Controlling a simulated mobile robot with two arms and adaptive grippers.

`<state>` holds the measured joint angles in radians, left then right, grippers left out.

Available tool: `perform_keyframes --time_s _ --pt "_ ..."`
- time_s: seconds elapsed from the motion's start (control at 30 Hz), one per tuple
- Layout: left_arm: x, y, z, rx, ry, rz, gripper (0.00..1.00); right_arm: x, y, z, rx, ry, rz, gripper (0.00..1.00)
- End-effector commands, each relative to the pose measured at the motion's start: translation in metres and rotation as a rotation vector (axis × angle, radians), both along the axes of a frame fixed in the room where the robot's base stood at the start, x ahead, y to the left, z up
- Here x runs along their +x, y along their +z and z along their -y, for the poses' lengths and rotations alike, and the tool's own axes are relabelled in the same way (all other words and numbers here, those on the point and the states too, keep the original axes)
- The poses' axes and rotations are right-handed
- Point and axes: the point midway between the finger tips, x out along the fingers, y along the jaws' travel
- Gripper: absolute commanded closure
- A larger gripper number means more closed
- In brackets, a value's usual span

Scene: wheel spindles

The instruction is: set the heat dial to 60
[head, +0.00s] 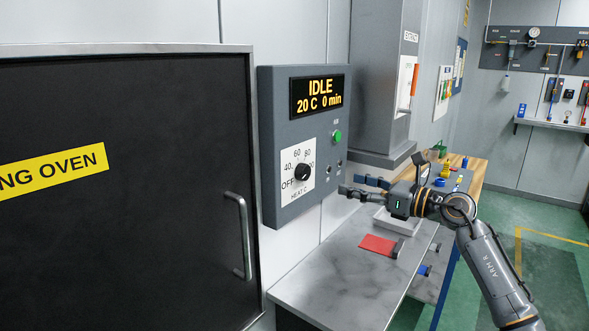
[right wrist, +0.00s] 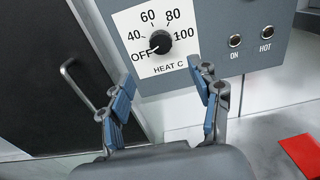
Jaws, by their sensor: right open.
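The heat dial (head: 302,172) is a black knob on a white plate marked OFF, 40, 60, 80 and 100, on the grey control box. In the right wrist view the dial (right wrist: 160,42) appears to point toward OFF. The display (head: 317,96) reads IDLE, 20 C, 0 min. My right gripper (head: 347,188) is open and empty, to the right of the dial and apart from it. In the right wrist view its blue-padded fingers (right wrist: 168,98) spread below and either side of the dial. My left gripper is not in view.
A dark oven door (head: 120,190) with a vertical handle (head: 241,235) stands left of the box. A green button (head: 337,136) is on the box. Below is a marbled grey bench (head: 325,275) with a red piece (head: 378,244) on it. Free space lies before the box.

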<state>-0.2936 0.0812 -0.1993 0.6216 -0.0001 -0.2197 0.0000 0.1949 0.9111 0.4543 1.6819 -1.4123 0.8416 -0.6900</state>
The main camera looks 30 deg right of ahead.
Motion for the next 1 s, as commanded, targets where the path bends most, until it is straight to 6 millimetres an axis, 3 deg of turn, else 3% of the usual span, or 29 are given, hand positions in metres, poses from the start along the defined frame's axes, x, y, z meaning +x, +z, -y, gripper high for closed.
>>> perform_keyframes --time_s 0.3,0.6,1.0 --pt "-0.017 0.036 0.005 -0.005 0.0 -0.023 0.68 0.059 0.007 -0.024 0.013 0.002 0.001 0.37" --pt "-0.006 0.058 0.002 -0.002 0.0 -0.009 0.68 0.107 0.002 -0.044 0.012 0.001 -0.001 0.37" --pt "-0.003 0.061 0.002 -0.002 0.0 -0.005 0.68 0.119 -0.001 -0.05 0.007 0.001 -0.001 0.37"
